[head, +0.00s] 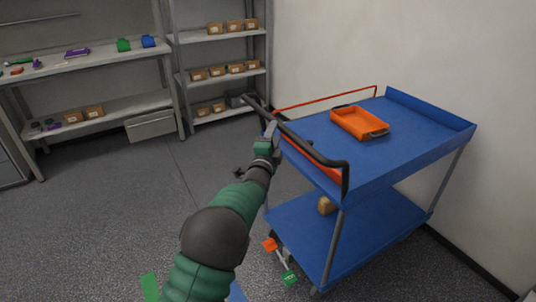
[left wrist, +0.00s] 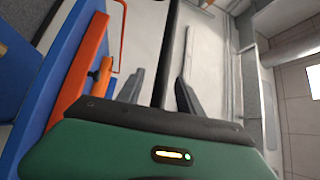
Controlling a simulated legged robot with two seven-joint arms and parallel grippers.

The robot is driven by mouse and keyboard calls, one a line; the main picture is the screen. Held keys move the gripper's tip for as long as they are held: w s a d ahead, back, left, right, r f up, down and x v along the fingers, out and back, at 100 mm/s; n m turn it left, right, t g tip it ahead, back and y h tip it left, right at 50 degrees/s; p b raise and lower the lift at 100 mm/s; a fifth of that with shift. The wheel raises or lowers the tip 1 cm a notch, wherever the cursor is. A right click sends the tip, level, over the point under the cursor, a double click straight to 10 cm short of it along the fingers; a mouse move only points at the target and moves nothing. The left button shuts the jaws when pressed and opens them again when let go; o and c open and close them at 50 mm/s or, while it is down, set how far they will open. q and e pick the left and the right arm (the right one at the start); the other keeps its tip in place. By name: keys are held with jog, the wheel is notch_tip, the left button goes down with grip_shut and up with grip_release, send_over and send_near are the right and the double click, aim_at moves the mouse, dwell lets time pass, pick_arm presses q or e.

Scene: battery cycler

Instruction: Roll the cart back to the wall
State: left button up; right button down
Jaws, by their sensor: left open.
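The blue two-shelf cart (head: 400,165) stands on the grey floor near the pale wall (head: 345,45), its black push handle (head: 315,155) facing the left side of the picture. My left gripper (head: 271,131) is at the handle bar. In the left wrist view, the open fingers (left wrist: 160,88) stand on either side of the black handle (left wrist: 168,55). I cannot tell whether they touch it. The cart's blue edge and orange parts show at that view's left. My right gripper is not in view.
A shelf rack (head: 218,75) with boxes and a workbench (head: 90,60) stand at the back. Floor (head: 120,190) to the left is clear.

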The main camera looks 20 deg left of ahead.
pick_arm(q)
jog(key=s+d+f, duration=0.1)
jog(key=s, duration=0.9)
jog(key=shift+s+d+f, duration=0.15)
jog(key=shift+s+f, duration=0.05)
jog(key=shift+f, duration=0.15)
jog(key=s+f+n+g, duration=0.8)
jog(key=s+f, duration=0.2)
jog(key=f, duration=0.2)
jog(key=s+d+f+n+g+h, duration=0.15)
jog(key=s+f+n+g, duration=0.25)
jog(key=s, duration=0.8)
jog(key=s+d+f+n+g, duration=0.3)
jog(key=s+f+g, duration=0.15)
jog(key=s, duration=0.65)
jog(key=w+p+v, duration=0.1)
jog(key=p+v, duration=0.8)
jog(key=w+r+p+v, duration=0.1)
jog(key=w+p+v, duration=0.1)
jog(key=p+v, duration=0.7)
jog(key=shift+w+a+p, duration=0.25)
jog(key=shift+a+p, duration=0.15)
jog(key=shift+a, duration=0.05)
